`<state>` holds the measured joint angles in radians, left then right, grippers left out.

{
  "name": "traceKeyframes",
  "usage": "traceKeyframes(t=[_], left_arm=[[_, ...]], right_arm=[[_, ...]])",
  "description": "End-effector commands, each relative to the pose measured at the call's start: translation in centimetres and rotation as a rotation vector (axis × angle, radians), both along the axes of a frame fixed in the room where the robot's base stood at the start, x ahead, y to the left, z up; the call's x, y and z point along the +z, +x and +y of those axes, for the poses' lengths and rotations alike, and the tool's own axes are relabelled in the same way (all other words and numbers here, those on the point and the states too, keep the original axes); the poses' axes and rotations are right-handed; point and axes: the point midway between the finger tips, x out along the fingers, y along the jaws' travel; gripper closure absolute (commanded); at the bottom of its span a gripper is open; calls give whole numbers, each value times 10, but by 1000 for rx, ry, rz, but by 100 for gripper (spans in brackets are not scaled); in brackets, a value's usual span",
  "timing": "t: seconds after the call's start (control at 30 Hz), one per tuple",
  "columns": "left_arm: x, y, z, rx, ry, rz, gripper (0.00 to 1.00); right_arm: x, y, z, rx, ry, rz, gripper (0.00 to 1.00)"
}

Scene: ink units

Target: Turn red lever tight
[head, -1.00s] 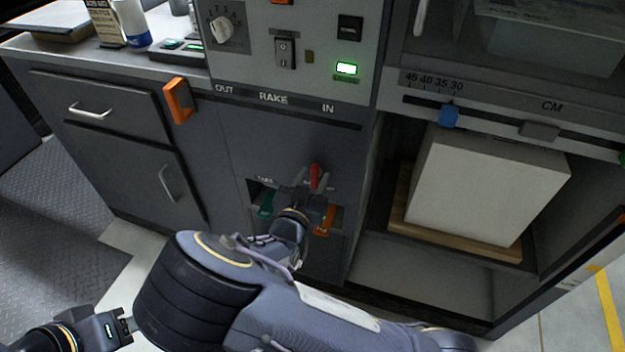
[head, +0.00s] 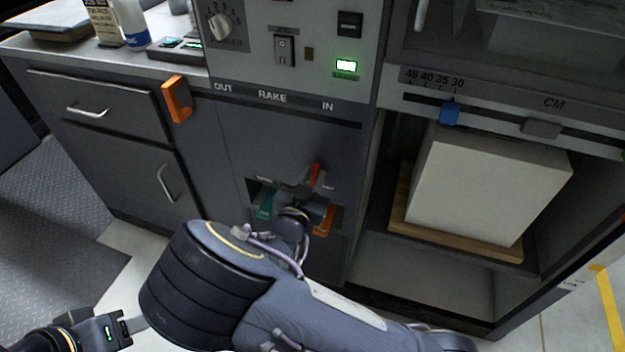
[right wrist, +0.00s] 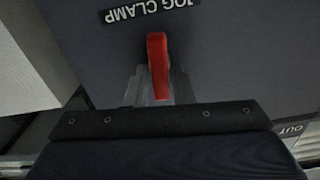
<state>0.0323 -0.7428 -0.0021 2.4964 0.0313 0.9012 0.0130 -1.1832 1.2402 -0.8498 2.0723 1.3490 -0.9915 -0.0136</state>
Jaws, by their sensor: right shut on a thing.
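The red lever (head: 316,172) is on the lower dark panel of the machine, below the RAKE slot. In the right wrist view the red lever (right wrist: 158,66) stands out lengthwise, under an upside-down JOG CLAMP label (right wrist: 150,9). My right gripper (head: 315,186) is at the lever, shut on it; its grey fingers show beside the lever's lower end in the right wrist view (right wrist: 152,90). My own wrist hides part of the lever's mount. My left gripper (head: 130,325) is at the lower left, away from the panel; its jaw opening is unclear.
A green lever (head: 265,205) is left of my right wrist and an orange lever (head: 325,220) is right of it, both close. An orange handle (head: 177,99) sticks out at the upper left. A white block (head: 485,190) sits on a wooden board in the right bay.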

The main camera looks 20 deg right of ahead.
Motion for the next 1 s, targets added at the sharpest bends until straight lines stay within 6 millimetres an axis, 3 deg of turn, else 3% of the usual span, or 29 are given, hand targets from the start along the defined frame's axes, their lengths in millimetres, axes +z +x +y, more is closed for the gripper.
traceKeyframes(t=[1.0], left_arm=[[-102, 0, 0, 0, 0, 0, 53]], right_arm=[[-10, -3, -5, -1, 775, -521, 100]])
